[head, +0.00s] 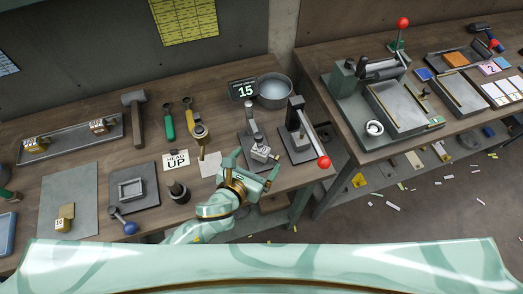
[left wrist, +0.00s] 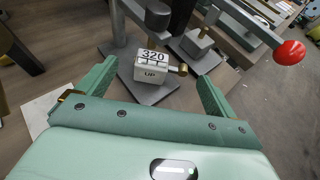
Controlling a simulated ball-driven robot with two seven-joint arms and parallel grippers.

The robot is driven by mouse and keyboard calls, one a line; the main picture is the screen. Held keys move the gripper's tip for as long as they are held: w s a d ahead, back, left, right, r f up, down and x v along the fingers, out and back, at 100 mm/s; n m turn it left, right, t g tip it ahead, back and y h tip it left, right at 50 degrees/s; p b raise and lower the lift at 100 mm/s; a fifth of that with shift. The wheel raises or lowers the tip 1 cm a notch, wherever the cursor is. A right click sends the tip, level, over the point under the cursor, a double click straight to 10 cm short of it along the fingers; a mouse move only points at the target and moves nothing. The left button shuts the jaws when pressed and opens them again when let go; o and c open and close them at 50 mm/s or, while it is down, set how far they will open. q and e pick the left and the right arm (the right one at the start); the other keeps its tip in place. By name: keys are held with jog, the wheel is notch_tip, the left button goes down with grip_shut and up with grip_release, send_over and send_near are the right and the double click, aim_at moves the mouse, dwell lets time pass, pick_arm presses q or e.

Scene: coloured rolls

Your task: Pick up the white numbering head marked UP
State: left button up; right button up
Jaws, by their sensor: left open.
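The white numbering head (head: 260,153) sits on a small grey press base on the left workbench. In the left wrist view the white numbering head (left wrist: 149,72) shows "320" on top and "UP" on its front, with a brass knob at its right side. My left gripper (head: 254,166) is open and comes at it from the near side. In the left wrist view its two green fingers (left wrist: 157,82) stand to the left and right of the head, apart from it. My right gripper is not in view.
A grey post (head: 250,118) rises behind the head. To its right stands a lever press with a red ball (head: 324,162). A "HEAD UP" card (head: 176,161), a dark stamp (head: 178,192) and a brass-ended tool (head: 200,134) lie to the left. A round pan (head: 274,88) is behind.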

aim_at(264, 151)
pick_arm(q)
jog(key=x, duration=0.3)
jog(key=shift+s, duration=0.1)
jog(key=shift+w+f+b, duration=0.1)
jog(key=shift+w+b, duration=0.15)
jog(key=shift+b, duration=0.05)
jog(key=b+x, duration=0.1)
jog(key=x, duration=0.4)
jog(key=shift+d+f+b, duration=0.1)
jog(key=shift+d+b, duration=0.05)
jog(key=shift+b, duration=0.15)
jog(key=shift+s, duration=0.15)
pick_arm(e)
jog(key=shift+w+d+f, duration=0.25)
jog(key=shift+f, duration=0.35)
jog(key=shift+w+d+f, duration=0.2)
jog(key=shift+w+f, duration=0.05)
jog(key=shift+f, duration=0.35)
pick_arm(q)
jog(key=c, duration=1)
jog(key=shift+o, duration=0.2)
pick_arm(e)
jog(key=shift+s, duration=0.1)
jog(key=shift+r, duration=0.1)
